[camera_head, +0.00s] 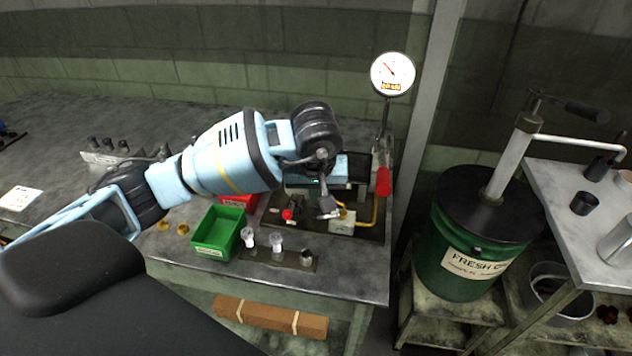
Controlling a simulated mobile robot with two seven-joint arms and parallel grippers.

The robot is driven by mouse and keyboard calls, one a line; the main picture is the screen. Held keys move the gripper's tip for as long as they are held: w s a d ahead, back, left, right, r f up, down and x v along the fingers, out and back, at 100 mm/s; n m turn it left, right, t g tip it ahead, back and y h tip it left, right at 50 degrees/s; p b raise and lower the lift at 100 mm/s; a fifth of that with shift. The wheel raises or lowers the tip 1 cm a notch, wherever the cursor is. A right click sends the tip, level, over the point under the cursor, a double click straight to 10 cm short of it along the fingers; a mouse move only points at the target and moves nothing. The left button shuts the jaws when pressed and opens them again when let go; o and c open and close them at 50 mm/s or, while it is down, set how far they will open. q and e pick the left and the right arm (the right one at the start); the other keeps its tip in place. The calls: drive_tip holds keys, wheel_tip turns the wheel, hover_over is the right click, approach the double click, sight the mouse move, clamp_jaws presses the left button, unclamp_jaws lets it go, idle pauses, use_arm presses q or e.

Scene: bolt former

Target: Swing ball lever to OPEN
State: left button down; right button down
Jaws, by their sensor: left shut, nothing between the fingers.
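My left arm reaches in from the left over the bench. Its gripper (328,209) points down over the fixture and is shut and empty. A small red ball knob (287,214) stands on the fixture, left of the gripper and apart from it. A red lever-like handle (383,182) hangs below the gauge, right of the gripper, beside a yellow pipe (375,208). Which of these two is the ball lever I cannot tell, and no OPEN marking is legible. My arm hides the back of the fixture. My right gripper is not in view.
A dial gauge (393,74) stands at the back right. A green bin (219,232), a red bin (239,201) and a rack (278,257) with small parts lie left and in front of the fixture. A green drum (470,262) with a pump stands right of the bench.

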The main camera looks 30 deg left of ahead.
use_arm(q)
drive_tip(key=shift+x, duration=1.55)
drive_tip(key=shift+a, duration=0.1)
